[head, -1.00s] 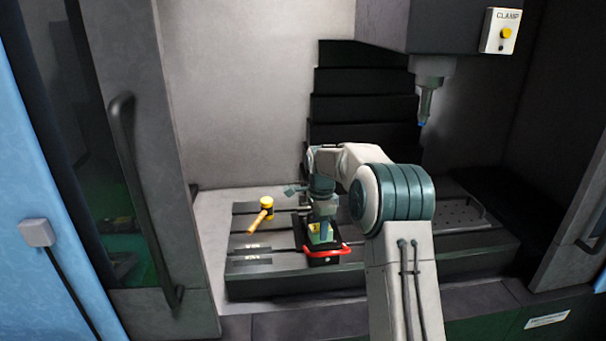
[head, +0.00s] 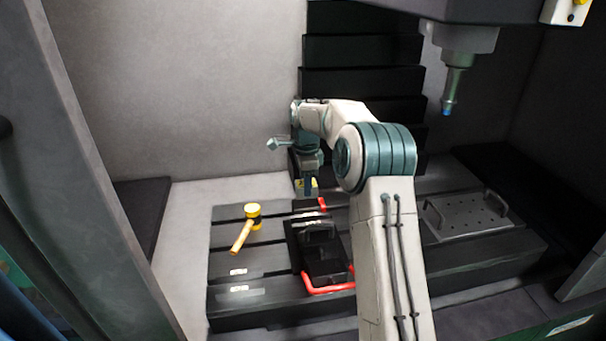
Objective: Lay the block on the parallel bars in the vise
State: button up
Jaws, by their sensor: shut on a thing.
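The vise (head: 303,262) looks like the black fixture with red handles on the slotted machine table. Its dark middle is open to view, with no block in it. I cannot make out the parallel bars in the dark inside.
A yellow mallet (head: 247,226) lies on the table (head: 225,284) left of the vise. A perforated plate (head: 463,213) with handles lies at the right. The spindle (head: 455,85) hangs at the upper right. My arm covers part of the table right of the vise.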

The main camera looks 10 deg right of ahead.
jog(key=shift+s+a+f, duration=0.2)
jog(key=shift+f, duration=0.2)
jog(key=shift+d+f+b, duration=0.1)
jog(key=shift+f+b, duration=2.5)
jog(key=shift+f, duration=1.65)
jog(key=o, duration=1.3)
jog(key=shift+c, duration=0.2)
notch_tip(320, 180, up, 9)
jog(key=p, duration=0.5)
jog(key=shift+f+p, duration=0.2)
jog(key=shift+p, duration=0.1)
jog(key=shift+r, duration=1.2)
